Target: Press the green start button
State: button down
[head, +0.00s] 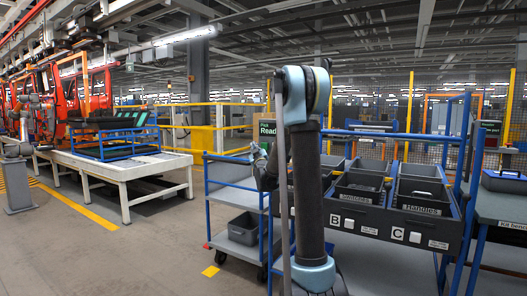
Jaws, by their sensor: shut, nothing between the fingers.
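I cannot make out a green start button in the head view. A display panel with the cut-off word "Read" (266,129) stands behind my arm, partly hidden by it. My gripper (258,156) shows small and dark just left of my arm, in front of the blue-framed cart, with its fingertips near the panel's lower left. It is shut and empty. My arm hides part of what lies behind it.
A blue-framed cart with grey bins (423,196) marked B and C stands close at right. A grey bench (505,205) is at the far right. A white platform (120,172) with a blue rack stands left. The floor (165,240) between is clear.

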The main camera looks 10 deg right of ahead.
aim_at(262, 146)
jog(key=shift+w+d, duration=0.8)
jog(key=shift+w, duration=0.15)
jog(key=shift+w+d, duration=0.75)
jog(key=shift+w, duration=0.2)
jog(key=shift+w+d, duration=0.15)
jog(key=shift+w+d+r, duration=0.1)
jog(key=shift+w, duration=0.05)
jog(key=shift+w+d, duration=0.35)
jog(key=shift+w, duration=0.1)
dwell(1.3)
jog(key=shift+s+a, duration=0.1)
jog(key=shift+s, duration=0.05)
jog(key=shift+s+a, duration=0.55)
jog(key=shift+s, duration=0.1)
jog(key=shift+s, duration=0.1)
jog(key=s+a, duration=0.3)
jog(key=shift+s, duration=0.35)
dwell(0.4)
